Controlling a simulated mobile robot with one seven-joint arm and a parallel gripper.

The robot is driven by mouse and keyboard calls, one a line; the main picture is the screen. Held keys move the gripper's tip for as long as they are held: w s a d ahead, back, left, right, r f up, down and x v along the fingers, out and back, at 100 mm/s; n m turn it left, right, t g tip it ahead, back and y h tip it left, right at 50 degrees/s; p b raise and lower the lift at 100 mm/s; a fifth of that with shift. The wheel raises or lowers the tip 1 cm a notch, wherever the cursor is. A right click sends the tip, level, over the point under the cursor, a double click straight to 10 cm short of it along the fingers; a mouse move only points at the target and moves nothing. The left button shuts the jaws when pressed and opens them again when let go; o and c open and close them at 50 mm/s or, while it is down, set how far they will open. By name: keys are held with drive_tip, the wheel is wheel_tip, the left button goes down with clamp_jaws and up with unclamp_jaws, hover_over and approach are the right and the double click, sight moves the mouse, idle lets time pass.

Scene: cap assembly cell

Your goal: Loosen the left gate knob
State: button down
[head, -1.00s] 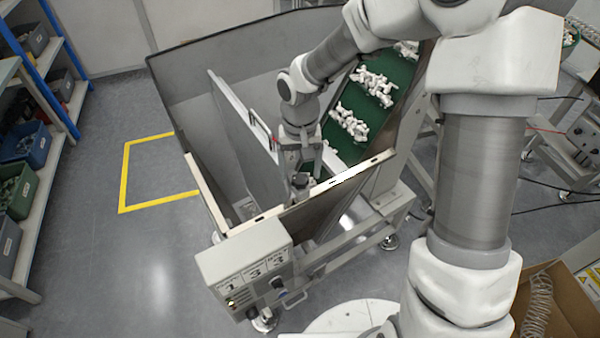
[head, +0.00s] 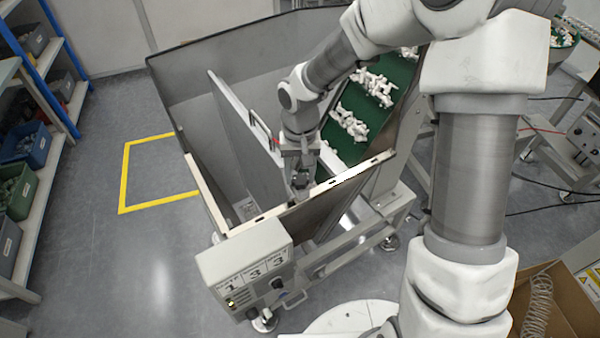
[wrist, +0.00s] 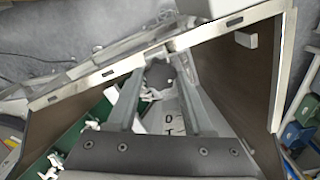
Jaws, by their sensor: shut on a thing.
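The left gate knob is a dark, lobed knob (head: 300,180) just inside the hopper's front rim in the head view. In the wrist view the knob (wrist: 158,72) sits between the tips of my two fingers. My gripper (head: 301,174) reaches down into the hopper and is shut on the knob, one finger on each side. The grey gate panel (head: 243,135) stands upright in the hopper, to the left of my gripper, with a handle on its top edge. My fingers hide part of the knob's sides.
The hopper's pale front rim (head: 240,226) runs close by my gripper. A green belt (head: 345,152) with white parts lies to the right. A grey control box (head: 245,262) with number labels is mounted at the front. The hopper's left compartment looks mostly clear.

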sight(300, 178)
drive_tip(key=shift+n, duration=1.6)
drive_tip(key=shift+c, duration=1.5)
unclamp_jaws()
wheel_tip(300, 178, up, 18)
drive_tip(key=shift+f+p, duration=0.25)
drive_tip(key=shift+p, duration=0.1)
